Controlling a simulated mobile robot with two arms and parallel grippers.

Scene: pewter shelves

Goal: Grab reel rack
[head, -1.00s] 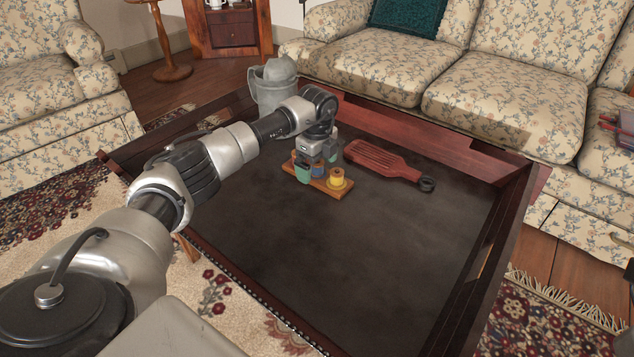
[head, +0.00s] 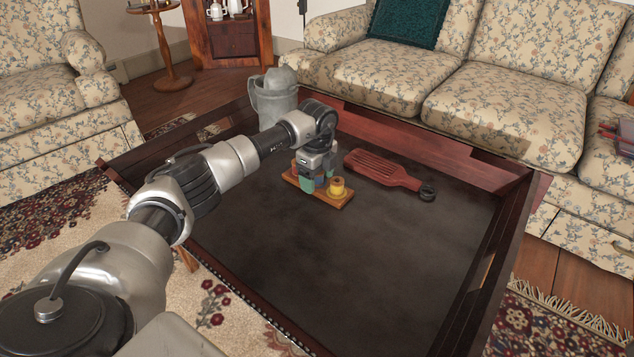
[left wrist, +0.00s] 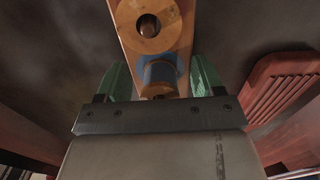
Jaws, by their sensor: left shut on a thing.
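The reel rack (head: 335,203) is a small wooden board with a yellow reel (head: 337,187) at its right end, lying on the dark table top. My left gripper (head: 314,186) reaches down over the rack's middle and left part, which it partly hides. In the left wrist view the green fingers (left wrist: 162,82) stand on either side of the rack (left wrist: 184,46), at a blue reel (left wrist: 160,71), and are shut on the rack. My right gripper is not in view.
The tray-like table (head: 370,270) has raised dark wooden edges. A red slatted board (head: 380,168) lies just right of the rack. A grey metal pitcher (head: 275,98) stands behind it at the far corner. The table's near middle is clear.

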